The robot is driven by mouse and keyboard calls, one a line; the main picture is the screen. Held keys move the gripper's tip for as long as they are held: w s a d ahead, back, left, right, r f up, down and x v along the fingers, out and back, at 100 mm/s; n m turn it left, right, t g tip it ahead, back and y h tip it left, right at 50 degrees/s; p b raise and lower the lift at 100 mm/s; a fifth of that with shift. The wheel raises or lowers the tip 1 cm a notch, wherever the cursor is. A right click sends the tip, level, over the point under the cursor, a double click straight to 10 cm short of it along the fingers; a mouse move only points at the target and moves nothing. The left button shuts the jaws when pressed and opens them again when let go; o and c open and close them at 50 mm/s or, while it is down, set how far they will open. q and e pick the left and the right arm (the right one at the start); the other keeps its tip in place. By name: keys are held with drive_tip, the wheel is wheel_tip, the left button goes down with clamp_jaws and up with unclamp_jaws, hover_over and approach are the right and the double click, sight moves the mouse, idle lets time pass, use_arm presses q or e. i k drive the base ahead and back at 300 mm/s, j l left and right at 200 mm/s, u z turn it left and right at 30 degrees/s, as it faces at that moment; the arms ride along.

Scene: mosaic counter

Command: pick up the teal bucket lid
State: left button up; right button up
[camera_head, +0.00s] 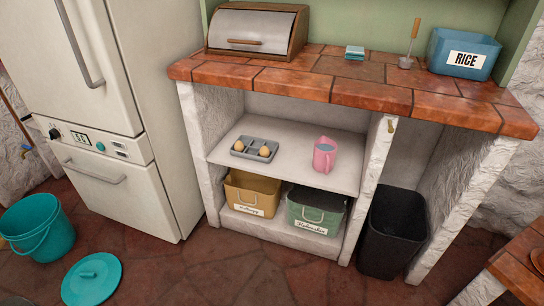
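The teal bucket lid (91,279) lies flat on the dark stone floor at the lower left, in front of the fridge. It is round, with a small raised handle at its middle. The teal bucket (40,228) stands upright and open on the floor behind and to the left of the lid, with a thin handle hanging on its side. The lid is apart from the bucket. Neither of my grippers shows in this view.
A white fridge (130,185) stands behind the lid. A brick-topped table (520,262) is at the lower right. The floor right of the lid is clear.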

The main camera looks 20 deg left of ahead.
sight(91, 281)
drive_tip(key=u, duration=2.4)
